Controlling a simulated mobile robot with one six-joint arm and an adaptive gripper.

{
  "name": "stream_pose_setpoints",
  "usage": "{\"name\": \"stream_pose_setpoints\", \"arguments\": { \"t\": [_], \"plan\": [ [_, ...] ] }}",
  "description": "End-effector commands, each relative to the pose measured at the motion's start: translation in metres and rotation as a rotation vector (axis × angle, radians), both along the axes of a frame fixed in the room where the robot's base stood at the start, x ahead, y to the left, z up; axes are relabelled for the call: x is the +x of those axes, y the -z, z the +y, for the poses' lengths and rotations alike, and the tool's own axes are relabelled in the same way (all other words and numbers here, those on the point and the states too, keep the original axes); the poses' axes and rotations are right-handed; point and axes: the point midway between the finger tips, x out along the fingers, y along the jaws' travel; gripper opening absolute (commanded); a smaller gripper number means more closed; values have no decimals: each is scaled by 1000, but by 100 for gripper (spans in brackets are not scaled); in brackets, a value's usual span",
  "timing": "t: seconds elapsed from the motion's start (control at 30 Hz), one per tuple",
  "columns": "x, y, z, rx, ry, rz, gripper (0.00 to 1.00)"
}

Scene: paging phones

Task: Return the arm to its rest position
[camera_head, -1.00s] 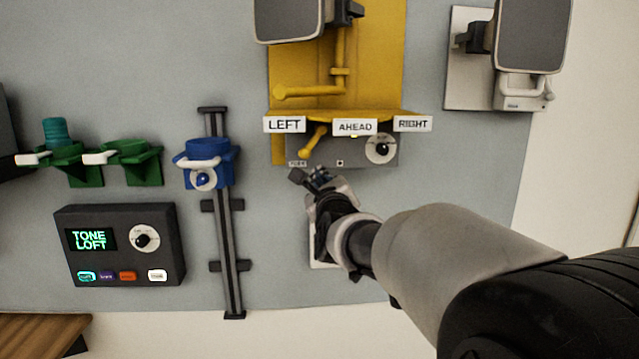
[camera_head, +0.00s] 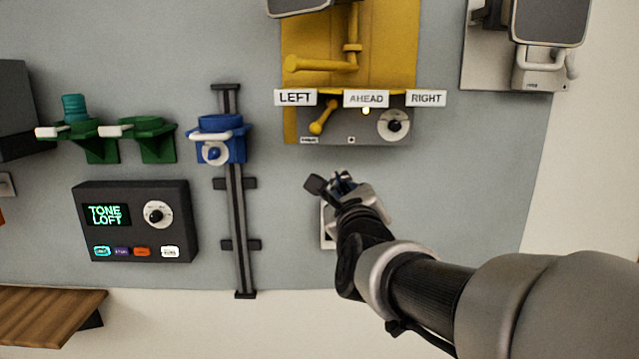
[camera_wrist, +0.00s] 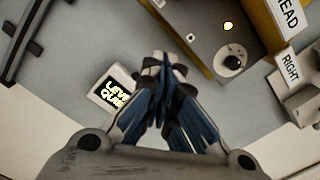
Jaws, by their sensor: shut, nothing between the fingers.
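My gripper (camera_head: 330,186) is shut and empty. In the head view it is in front of the grey wall panel, below the yellow paging station (camera_head: 385,60). My arm reaches in from the lower right. In the wrist view the two fingers of my gripper (camera_wrist: 165,70) meet in the middle, with blue pads showing. A small white-framed display (camera_wrist: 115,90) shows left of the fingers. In the head view my gripper and wrist hide most of it.
A grey control box (camera_head: 365,128) with a yellow lever and a knob sits under the LEFT, AHEAD and RIGHT labels. A blue holder (camera_head: 222,140) on a dark rail, green cups (camera_head: 148,138) and a TONE LOFT box (camera_head: 135,222) are left. A wooden shelf (camera_head: 45,312) is lower left.

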Motion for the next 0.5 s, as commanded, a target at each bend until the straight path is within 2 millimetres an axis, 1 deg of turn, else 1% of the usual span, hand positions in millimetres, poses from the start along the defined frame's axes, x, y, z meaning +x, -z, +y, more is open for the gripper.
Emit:
{"name": "stream_pose_setpoints", "arguments": {
  "t": [0.17, 0.27, 0.37, 0.47, 0.5],
  "plan": [
    [0, 0, 0, -3, 0, 1, 0],
    [-5, 4, -1, -57, -7, 22, 0],
    [-20, 16, -3, -224, -33, 85, 0],
    [-49, 40, -6, -503, -97, 185, 0],
    [-63, 52, -8, -632, -134, 228, 0]
  ]
}}
